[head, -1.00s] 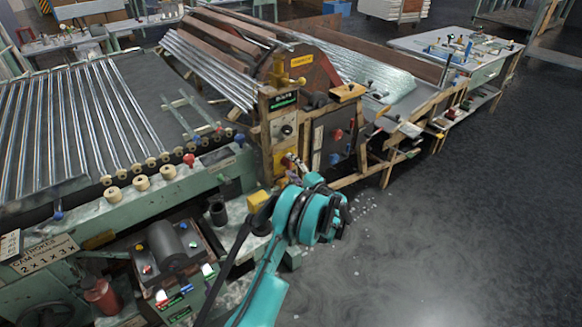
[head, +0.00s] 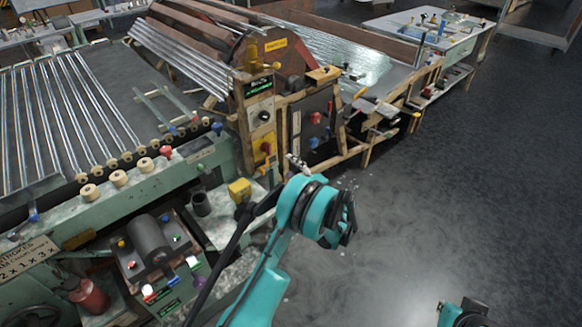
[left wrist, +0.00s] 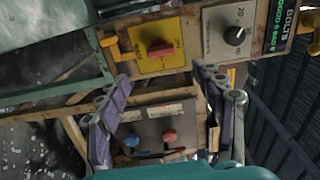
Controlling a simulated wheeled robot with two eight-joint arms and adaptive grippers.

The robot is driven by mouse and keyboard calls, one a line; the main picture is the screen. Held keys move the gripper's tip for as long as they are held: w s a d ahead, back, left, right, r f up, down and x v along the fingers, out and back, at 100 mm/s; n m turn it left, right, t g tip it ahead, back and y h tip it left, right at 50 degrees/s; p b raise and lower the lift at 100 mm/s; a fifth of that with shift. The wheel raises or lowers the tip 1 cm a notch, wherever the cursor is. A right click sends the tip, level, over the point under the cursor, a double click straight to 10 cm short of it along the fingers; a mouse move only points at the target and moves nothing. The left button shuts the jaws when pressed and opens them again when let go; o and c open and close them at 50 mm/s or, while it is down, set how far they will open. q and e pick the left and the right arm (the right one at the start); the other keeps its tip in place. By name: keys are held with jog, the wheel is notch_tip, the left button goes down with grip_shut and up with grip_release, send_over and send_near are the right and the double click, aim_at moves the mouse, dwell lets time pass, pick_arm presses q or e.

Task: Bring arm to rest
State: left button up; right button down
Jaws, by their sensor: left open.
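My left arm rises from the bottom middle of the head view. Its teal and black wrist largely hides the left gripper (head: 298,163), whose grey tips show above it, in front of the control post. In the left wrist view the left gripper (left wrist: 160,72) has its two fingers spread wide with nothing between them. It faces a yellow plate with a red switch (left wrist: 160,48) and a dark knob (left wrist: 237,36); I cannot tell the exact gap. A teal and black part of my right arm (head: 463,314) shows at the bottom edge; its gripper is not visible.
The green machine bed with glass tubes (head: 75,115) lies left. The wooden control post (head: 243,125) and a dark switch box (head: 312,125) stand close ahead of the left gripper. A small motor unit (head: 150,245) sits below left. Open grey floor (head: 480,200) lies right.

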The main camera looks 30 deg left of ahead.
pick_arm(q)
jog(key=shift+r, duration=0.1)
jog(key=s+d+r+n+h, duration=0.2)
jog(key=s+d+r+h, duration=0.1)
jog(key=s+r+h, duration=0.65)
jog(key=s+d+h, duration=0.2)
jog(key=s+d, duration=0.2)
jog(key=s, duration=0.4)
jog(key=s+d+n+h, duration=0.1)
jog(key=s+d, duration=0.3)
jog(key=s, duration=0.4)
jog(key=s+d+n+h, duration=0.1)
jog(key=s+d+h, duration=0.3)
jog(key=s, duration=0.4)
jog(key=shift+d, duration=0.6)
